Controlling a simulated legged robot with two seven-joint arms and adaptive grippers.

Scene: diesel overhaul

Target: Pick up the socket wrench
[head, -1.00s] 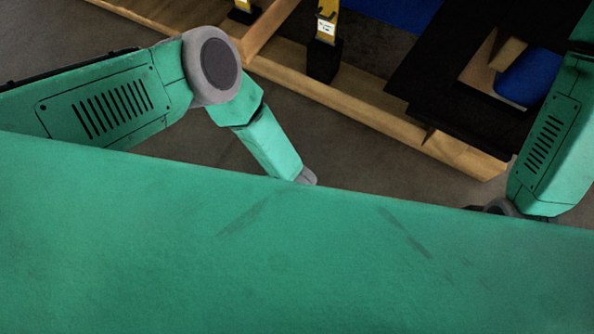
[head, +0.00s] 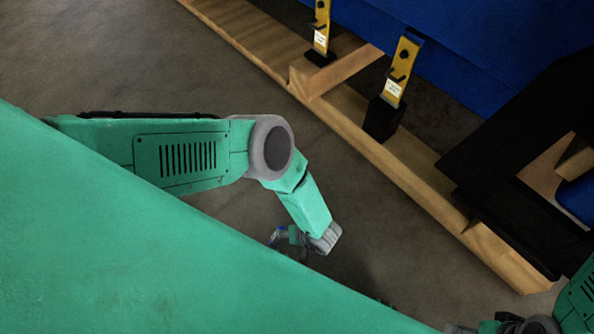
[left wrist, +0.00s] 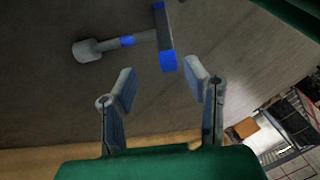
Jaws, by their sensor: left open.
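In the left wrist view, a grey T-shaped tool with blue bands, which looks like the socket wrench (left wrist: 148,38), shows beyond my fingertips. Its round grey end points left, and a blue-tipped bar end comes down near the gap between the fingers. My left gripper (left wrist: 160,82) is open, with nothing seen between its fingers. In the head view my left gripper (head: 282,241) is partly hidden behind my green body, with a small blue spot beside it. My right gripper (head: 500,326) is only partly in view at the bottom right, and its jaws cannot be made out.
A wooden frame (head: 400,176) with yellow brackets (head: 401,72) and black blocks runs diagonally along the upper right. A large blue body (head: 490,45) rises above it, beside black plates (head: 520,150). Bare brown floor (head: 110,65) lies at the upper left.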

